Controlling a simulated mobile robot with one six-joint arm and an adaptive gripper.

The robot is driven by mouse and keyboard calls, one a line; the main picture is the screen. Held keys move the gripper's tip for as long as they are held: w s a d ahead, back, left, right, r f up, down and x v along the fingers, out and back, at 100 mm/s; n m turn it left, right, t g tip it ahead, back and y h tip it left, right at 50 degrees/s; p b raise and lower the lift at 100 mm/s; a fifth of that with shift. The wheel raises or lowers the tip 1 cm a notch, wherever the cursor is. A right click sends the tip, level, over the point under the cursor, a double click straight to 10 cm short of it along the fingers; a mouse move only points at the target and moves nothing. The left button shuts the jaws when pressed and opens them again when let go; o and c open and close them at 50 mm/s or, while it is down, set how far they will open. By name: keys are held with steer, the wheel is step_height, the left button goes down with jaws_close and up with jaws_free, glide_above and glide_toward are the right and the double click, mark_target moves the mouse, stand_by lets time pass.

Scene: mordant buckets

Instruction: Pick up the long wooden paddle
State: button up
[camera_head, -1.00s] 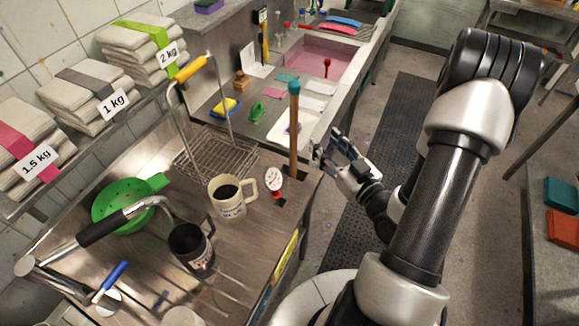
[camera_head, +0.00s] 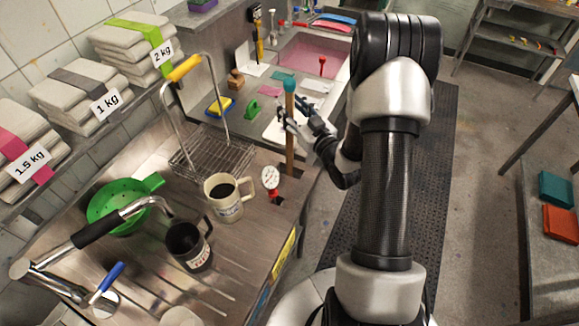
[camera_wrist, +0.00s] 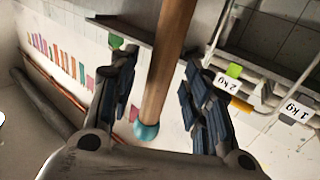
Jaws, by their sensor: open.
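The long wooden paddle (camera_head: 289,135) stands upright near the right edge of the steel counter, with a teal knob at its top. In the wrist view its wooden shaft (camera_wrist: 168,60) and teal end (camera_wrist: 146,131) lie between my two open fingers, with visible gaps on both sides. My gripper (camera_head: 296,124) is open around the upper part of the shaft, just below the knob; it also shows in the wrist view (camera_wrist: 160,100). The paddle's lower end is hidden at the counter.
A wire basket (camera_head: 215,155) with a yellow handle, a cream mug (camera_head: 225,203), a dark mug (camera_head: 188,247) and a dial thermometer (camera_head: 270,179) stand left of the paddle. A green colander (camera_head: 118,208) is farther left. Open floor (camera_head: 480,230) lies right.

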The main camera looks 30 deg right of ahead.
steer(key=shift+w, duration=0.65)
steer(key=shift+c, duration=0.5)
jaws_close()
